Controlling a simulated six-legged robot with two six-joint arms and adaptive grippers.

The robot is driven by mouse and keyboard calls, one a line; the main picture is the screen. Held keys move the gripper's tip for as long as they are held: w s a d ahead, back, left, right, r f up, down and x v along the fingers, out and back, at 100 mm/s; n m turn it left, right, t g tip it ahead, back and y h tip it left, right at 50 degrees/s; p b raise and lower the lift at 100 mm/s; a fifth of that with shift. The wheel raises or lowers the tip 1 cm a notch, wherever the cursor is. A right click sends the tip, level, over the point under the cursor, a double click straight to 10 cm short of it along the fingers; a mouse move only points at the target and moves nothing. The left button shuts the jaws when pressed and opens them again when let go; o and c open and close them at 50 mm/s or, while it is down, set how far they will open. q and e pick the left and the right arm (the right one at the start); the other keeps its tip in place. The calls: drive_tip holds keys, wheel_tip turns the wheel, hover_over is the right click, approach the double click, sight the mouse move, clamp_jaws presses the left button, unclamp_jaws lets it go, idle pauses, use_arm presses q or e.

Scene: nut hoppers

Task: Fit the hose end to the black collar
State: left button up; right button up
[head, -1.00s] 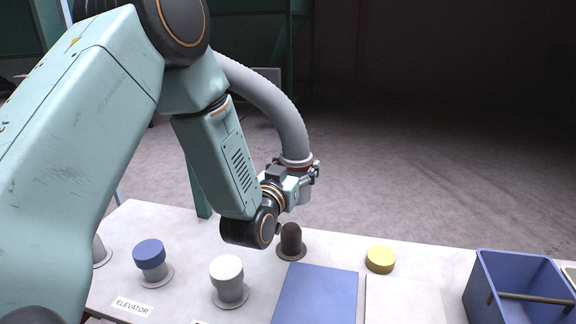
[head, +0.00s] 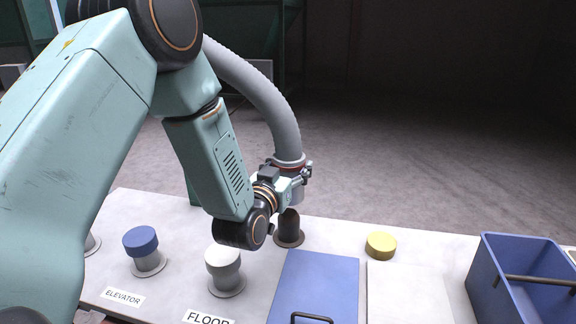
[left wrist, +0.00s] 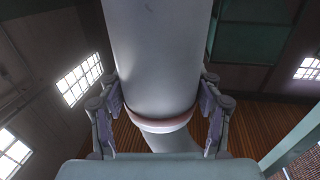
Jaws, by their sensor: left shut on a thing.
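The grey ribbed hose (head: 262,95) arches down from the upper left and ends in a cuff with a reddish band. My left gripper (head: 288,185) is shut on the hose end (head: 288,162); the left wrist view shows the hose end (left wrist: 160,85) between both fingers. The black collar (head: 289,228) is a dark upright post on a round brown flange on the table. The hose end is directly above the collar in the head view. My right gripper is not in view.
On the white table (head: 400,290) stand a blue-capped post (head: 141,240) by the ELEVATOR label and a white-capped post (head: 223,258) by the FLOOR label. A yellow cap (head: 381,245), a blue panel (head: 318,285) and a blue bin (head: 510,285) are to the right.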

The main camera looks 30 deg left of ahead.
use_arm(q)
drive_tip(key=shift+d+f, duration=0.25)
drive_tip(key=shift+f, duration=0.1)
drive_tip(key=shift+f+b, duration=0.25)
drive_tip(key=shift+b, duration=0.15)
drive_tip(key=shift+w+a+f+b, duration=0.1)
drive_tip(key=shift+a+f+b, duration=0.2)
drive_tip(key=shift+f, duration=0.15)
drive_tip(key=shift+a+f+b, duration=0.15)
drive_tip(key=shift+f+b, duration=0.15)
drive_tip(key=shift+f, duration=0.15)
drive_tip(key=shift+d+f+b, duration=0.4)
drive_tip(key=shift+f+b, duration=0.15)
drive_tip(key=shift+f, duration=0.05)
drive_tip(key=shift+a+f+b, duration=0.3)
drive_tip(key=shift+f+b, duration=0.2)
drive_tip(key=shift+f, duration=0.5)
drive_tip(key=shift+d, duration=0.2)
drive_tip(key=shift+a, duration=0.1)
